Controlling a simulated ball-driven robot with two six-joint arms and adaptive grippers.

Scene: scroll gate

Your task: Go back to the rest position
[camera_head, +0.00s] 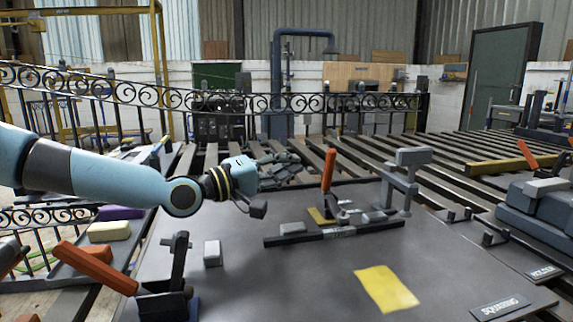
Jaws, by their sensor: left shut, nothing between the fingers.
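My left arm comes in from the left edge. My left gripper (286,168) is held above the far part of the dark worktable (235,270), its fingers pointing right and away. It is shut and empty, apart from everything on the table, though its fingertips blend into the dark rails behind. My right gripper is not in view.
Right of my left gripper stands a clamp fixture with an orange handle (328,170). Another orange-handled clamp (95,268) is at front left. A grey block (212,253), a yellow patch (386,289) and a scroll railing (250,103) also show. The table's front middle is clear.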

